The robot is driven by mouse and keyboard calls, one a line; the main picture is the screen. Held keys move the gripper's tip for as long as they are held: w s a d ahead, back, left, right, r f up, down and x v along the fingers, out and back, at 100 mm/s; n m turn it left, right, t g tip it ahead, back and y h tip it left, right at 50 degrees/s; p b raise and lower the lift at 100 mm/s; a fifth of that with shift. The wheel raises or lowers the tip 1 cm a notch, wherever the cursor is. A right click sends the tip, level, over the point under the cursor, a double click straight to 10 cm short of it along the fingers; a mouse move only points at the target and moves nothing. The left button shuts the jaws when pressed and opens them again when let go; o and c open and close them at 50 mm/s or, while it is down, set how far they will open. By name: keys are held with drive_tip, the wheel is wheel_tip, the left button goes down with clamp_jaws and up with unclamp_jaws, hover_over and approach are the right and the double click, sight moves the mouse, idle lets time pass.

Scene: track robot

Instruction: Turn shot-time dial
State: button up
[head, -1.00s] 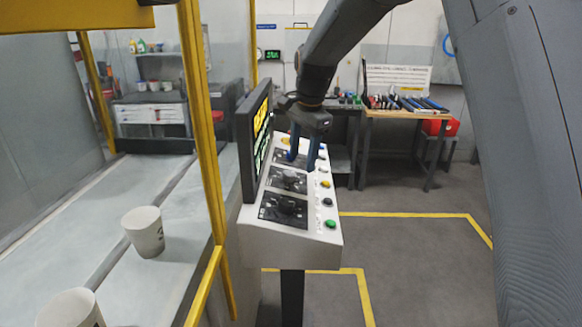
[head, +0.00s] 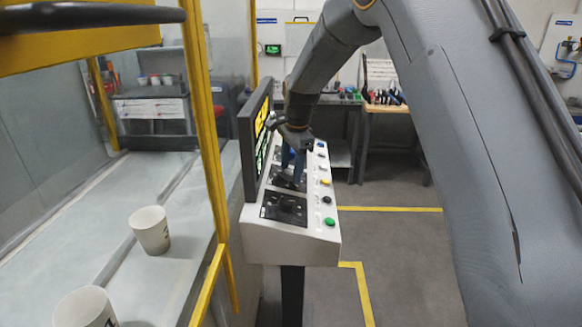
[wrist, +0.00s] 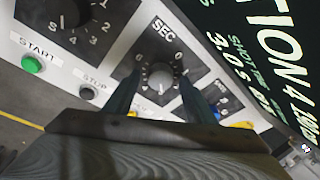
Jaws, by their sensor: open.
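The dial marked SEC (wrist: 160,77) is a round dark knob on a black plate, near the middle of the wrist view. Its light pointer mark faces the bottom of that picture. My gripper (wrist: 159,80) is open, with one blue finger on each side of the knob; whether either finger touches it I cannot tell. In the head view my gripper (head: 292,160) points down at the middle part of the sloped console (head: 265,242), and its fingers partly hide the middle dial plate. The display screen (wrist: 255,50) shows "SHOT" and a value like 3.0 s.
Another dial (wrist: 76,12) sits beside the SEC one, with a green START button (wrist: 33,64) and a grey STOP button (wrist: 87,93). A yellow guard post (head: 212,150) stands left of the console. A paper cup (head: 150,230) stands on the surface beyond it.

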drive_tip(key=c, duration=1)
drive_tip(key=shift+c, duration=0.2)
drive_tip(key=shift+n, duration=0.4)
drive_tip(key=n+y+b, duration=0.1)
drive_tip(key=n+b, duration=0.1)
drive_tip(key=n, duration=0.1)
drive_tip(key=shift+d+f+n+t+b, duration=0.1)
drive_tip(key=shift+n+t+b, duration=0.2)
drive_tip(key=shift+b, duration=0.05)
drive_tip(key=n+y+b, duration=0.1)
drive_tip(key=n+b, duration=0.2)
drive_tip(key=n, duration=0.1)
drive_tip(key=shift+n, duration=0.3)
drive_tip(key=n+y+b, duration=0.1)
drive_tip(key=n+b, duration=0.3)
drive_tip(key=shift+w+d+n+b, duration=0.1)
drive_tip(key=shift+d+n+b, duration=0.05)
drive_tip(key=shift+n+b, duration=0.2)
drive_tip(key=shift+n+y+b, duration=0.4)
drive_tip(key=shift+n+b, duration=1.45)
drive_tip(key=shift+n, duration=0.2)
